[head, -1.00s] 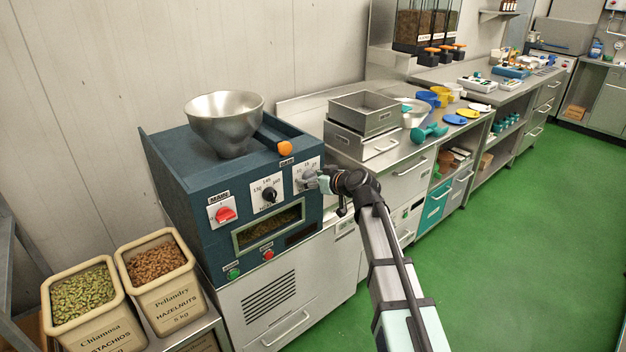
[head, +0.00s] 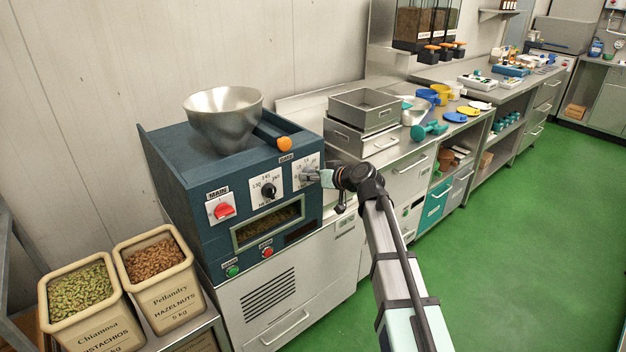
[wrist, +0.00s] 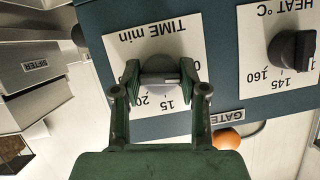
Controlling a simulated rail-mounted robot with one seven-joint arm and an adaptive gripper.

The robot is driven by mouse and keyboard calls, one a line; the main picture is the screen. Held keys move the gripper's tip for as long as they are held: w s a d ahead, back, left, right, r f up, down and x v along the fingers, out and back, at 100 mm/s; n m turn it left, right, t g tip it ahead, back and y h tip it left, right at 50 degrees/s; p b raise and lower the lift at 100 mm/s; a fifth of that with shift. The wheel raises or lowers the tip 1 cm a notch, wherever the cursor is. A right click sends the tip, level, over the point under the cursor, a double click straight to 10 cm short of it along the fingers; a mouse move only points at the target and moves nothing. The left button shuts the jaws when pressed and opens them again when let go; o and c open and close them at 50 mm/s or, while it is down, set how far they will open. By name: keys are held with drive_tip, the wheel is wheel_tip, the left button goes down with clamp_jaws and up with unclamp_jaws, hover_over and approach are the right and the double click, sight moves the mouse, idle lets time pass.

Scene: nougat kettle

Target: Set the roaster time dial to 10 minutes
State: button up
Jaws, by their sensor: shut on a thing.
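The roaster (head: 220,165) is a dark blue box with a row of dials on its front. The time dial (wrist: 158,68) is a grey round knob on a white plate marked TIME min, which appears upside down in the wrist view. My gripper (wrist: 160,80) is shut on the time dial, with one finger on each side of it. The marks 15 and 20 show near the knob; other numbers are partly hidden by the fingers. I cannot tell the dial's setting. In the head view my gripper (head: 312,177) covers most of the dial.
The heat dial (wrist: 292,50) sits beside the time plate. A red main switch (head: 223,211) is on the roaster's left. An orange gate knob (head: 284,144) juts out above the plates. Steel sifter trays (head: 364,112) stand right of the roaster. The green floor is clear.

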drive_tip(key=shift+w+f+m+g+y+b, duration=0.15)
drive_tip(key=shift+m+g+y+b, duration=0.4)
drive_tip(key=shift+m+b, duration=0.55)
drive_tip(key=shift+m+g+y+b, duration=0.35)
drive_tip(key=shift+m+y+b, duration=0.35)
drive_tip(key=shift+m, duration=0.5)
drive_tip(key=shift+r, duration=0.2)
drive_tip(key=o, duration=1.1)
drive_tip(key=shift+o, duration=0.2)
drive_tip(key=v, duration=1.2)
drive_tip(key=shift+f, duration=0.15)
